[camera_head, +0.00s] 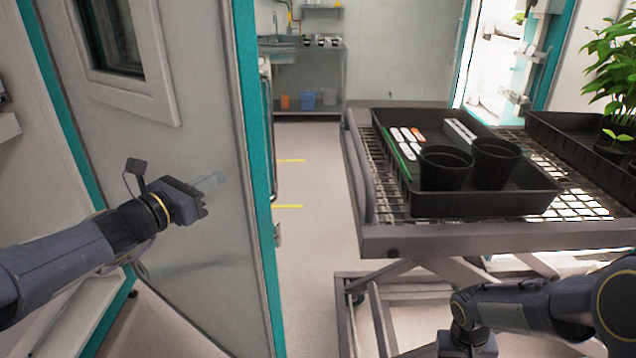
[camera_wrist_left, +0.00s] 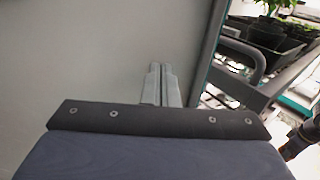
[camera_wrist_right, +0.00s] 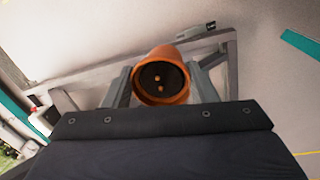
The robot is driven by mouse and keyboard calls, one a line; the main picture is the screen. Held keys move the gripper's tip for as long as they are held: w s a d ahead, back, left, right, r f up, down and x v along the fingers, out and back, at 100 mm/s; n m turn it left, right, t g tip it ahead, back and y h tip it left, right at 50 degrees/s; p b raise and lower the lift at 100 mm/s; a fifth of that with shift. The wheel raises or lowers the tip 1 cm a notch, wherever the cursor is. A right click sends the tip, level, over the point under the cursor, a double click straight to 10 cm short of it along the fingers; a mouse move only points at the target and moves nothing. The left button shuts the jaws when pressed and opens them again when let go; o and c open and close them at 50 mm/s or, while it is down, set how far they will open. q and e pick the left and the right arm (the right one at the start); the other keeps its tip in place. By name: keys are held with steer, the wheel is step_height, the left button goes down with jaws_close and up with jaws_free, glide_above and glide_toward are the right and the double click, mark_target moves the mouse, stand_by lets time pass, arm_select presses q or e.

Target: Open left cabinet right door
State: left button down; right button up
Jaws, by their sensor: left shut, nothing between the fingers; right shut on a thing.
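The grey cabinet door (camera_head: 190,255) with a small window (camera_head: 112,35) and teal edge (camera_head: 258,170) stands swung out at the left of the head view. A dark bar handle (camera_head: 268,140) shows beyond its free edge, on the far side. My left gripper (camera_head: 214,182) is shut and empty at the door's near face; I cannot tell whether it touches. In the left wrist view its closed fingers (camera_wrist_left: 160,84) lie before the grey door panel (camera_wrist_left: 90,60). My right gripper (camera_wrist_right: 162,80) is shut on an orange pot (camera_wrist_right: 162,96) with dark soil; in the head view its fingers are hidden.
A wire-top cart (camera_head: 450,240) stands right of the door, bearing a black tray (camera_head: 480,205) with two black pots and labels. Another tray with green plants (camera_head: 615,75) is at right. Clear floor (camera_head: 305,170) lies between door and cart.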

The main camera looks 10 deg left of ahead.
arm_select(q)
steer(key=shift+x, duration=0.8)
